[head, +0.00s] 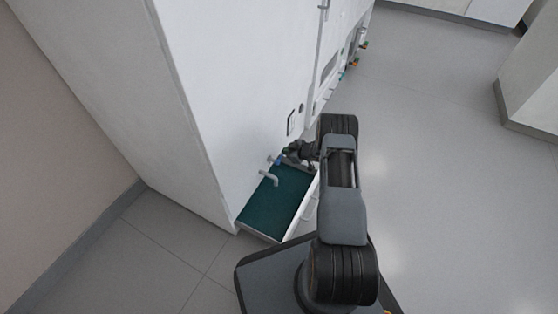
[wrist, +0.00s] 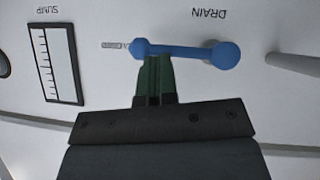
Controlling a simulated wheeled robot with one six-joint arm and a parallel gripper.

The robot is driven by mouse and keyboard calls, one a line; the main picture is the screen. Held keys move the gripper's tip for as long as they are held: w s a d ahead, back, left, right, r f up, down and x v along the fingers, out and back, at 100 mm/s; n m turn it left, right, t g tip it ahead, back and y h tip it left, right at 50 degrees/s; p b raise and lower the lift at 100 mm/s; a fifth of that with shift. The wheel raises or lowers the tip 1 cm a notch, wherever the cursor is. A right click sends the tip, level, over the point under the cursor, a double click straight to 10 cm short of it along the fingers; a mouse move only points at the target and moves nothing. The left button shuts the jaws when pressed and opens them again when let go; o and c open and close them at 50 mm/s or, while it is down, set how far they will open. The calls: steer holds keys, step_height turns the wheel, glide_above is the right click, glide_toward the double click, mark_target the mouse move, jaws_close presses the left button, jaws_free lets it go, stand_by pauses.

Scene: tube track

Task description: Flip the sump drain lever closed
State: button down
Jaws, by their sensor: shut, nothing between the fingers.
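The blue drain lever (wrist: 185,49) lies level across the upper middle of the wrist view, on a white panel marked DRAIN and SUMP. It has a large round knob at its right end and a smaller rounded left end. My gripper (wrist: 153,92) is shut with nothing in it. Its green fingertips are at the lever's lower edge, near the left end; I cannot tell whether they touch. In the head view my gripper (head: 289,154) is close to the white cabinet front, beside a small blue bit of the lever (head: 277,161).
A sump level gauge (wrist: 57,63) is on the panel at left. A grey pipe (wrist: 292,66) sticks out at right. In the head view a green-bottomed tray (head: 270,205) lies below, with a grey spout (head: 268,178) over it. Open floor (head: 430,180) lies to the right.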

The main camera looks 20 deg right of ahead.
steer(key=shift+w+d+r, duration=0.25)
steer(key=shift+w, duration=0.05)
steer(key=w+r+p+v, duration=0.1)
steer(key=r+p+v, duration=0.1)
steer(key=p+v, duration=0.5)
steer(key=v, duration=0.5)
steer(key=shift+r, duration=0.2)
stand_by(0.4)
